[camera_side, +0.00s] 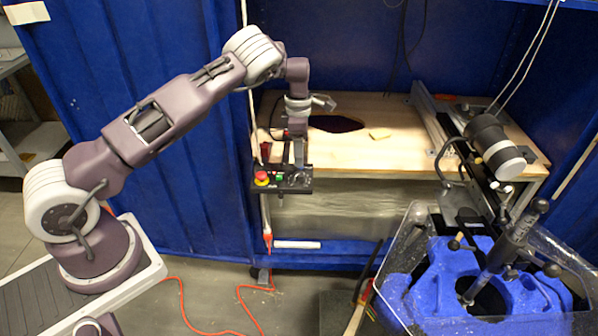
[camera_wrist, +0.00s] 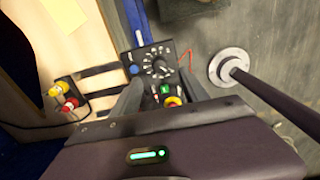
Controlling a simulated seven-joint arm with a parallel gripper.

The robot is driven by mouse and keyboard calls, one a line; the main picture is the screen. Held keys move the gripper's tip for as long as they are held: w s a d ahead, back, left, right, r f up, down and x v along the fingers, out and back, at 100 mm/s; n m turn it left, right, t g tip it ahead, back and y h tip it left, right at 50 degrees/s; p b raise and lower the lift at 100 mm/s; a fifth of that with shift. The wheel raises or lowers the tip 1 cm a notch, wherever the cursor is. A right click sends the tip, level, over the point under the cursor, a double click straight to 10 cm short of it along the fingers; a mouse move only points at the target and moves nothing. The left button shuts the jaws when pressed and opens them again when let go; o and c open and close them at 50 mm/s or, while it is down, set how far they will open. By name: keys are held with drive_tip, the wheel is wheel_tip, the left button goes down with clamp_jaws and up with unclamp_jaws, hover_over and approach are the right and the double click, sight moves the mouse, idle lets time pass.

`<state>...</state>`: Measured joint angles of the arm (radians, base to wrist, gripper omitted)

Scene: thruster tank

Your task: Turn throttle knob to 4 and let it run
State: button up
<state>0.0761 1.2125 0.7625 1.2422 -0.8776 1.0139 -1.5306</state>
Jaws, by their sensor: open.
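The black control box (camera_side: 270,187) is mounted at the front edge of the wooden table. It carries a red stop button (camera_side: 261,177), a green button (camera_side: 279,177) and the throttle knob (camera_side: 301,178). In the wrist view the throttle knob (camera_wrist: 158,68) sits inside a ring of white marks; its setting is too small to read. My gripper (camera_side: 298,164) points down over the knob end of the box. In the wrist view my gripper (camera_wrist: 158,80) is open, with its dark fingers on either side of the panel. I cannot tell whether they touch the knob.
A clear tank (camera_side: 415,225) with a blue float (camera_side: 455,265) and a thruster rig (camera_side: 512,240) stands at right. The wooden tabletop (camera_side: 350,150) has a dark opening (camera_side: 336,124). A red-and-yellow connector pair (camera_wrist: 66,98) shows at left in the wrist view.

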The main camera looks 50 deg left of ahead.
sight(299, 174)
wheel_tip(299, 174, down, 8)
drive_tip(key=shift+c, duration=0.2)
clamp_jaws()
